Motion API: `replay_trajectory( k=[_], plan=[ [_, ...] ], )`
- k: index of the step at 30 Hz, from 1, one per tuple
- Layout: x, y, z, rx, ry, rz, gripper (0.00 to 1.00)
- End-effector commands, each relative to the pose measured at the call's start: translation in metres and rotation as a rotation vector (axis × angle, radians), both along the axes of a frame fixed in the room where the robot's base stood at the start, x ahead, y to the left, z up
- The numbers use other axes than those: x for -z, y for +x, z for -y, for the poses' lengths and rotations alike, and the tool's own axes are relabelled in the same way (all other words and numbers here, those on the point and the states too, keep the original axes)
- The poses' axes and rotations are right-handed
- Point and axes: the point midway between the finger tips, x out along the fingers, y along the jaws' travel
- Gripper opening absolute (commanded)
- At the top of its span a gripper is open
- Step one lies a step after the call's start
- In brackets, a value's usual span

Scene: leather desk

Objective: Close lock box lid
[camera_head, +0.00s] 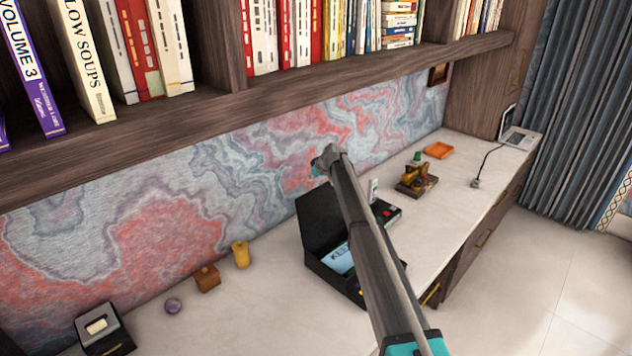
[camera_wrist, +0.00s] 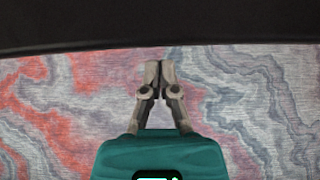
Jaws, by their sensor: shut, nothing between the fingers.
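In the head view, I cannot make out the fingers.
A bookshelf (camera_head: 250,99) overhangs the desk. Left of the box are a yellow cup (camera_head: 241,254), a brown block (camera_head: 207,278) and a purple ball (camera_head: 173,305).

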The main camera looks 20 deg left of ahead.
Motion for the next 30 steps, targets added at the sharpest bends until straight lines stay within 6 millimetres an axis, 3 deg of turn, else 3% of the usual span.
replay_trajectory(
  k=[13, 21, 30],
  plan=[
    [0.038, 0.013, -0.026, 0.001, 0.001, 0.000, 0.00],
    [0.034, -0.002, 0.004, 0.001, 0.000, 0.000, 0.00],
    [0.034, -0.004, 0.012, 0.002, 0.000, 0.000, 0.00]
  ],
)
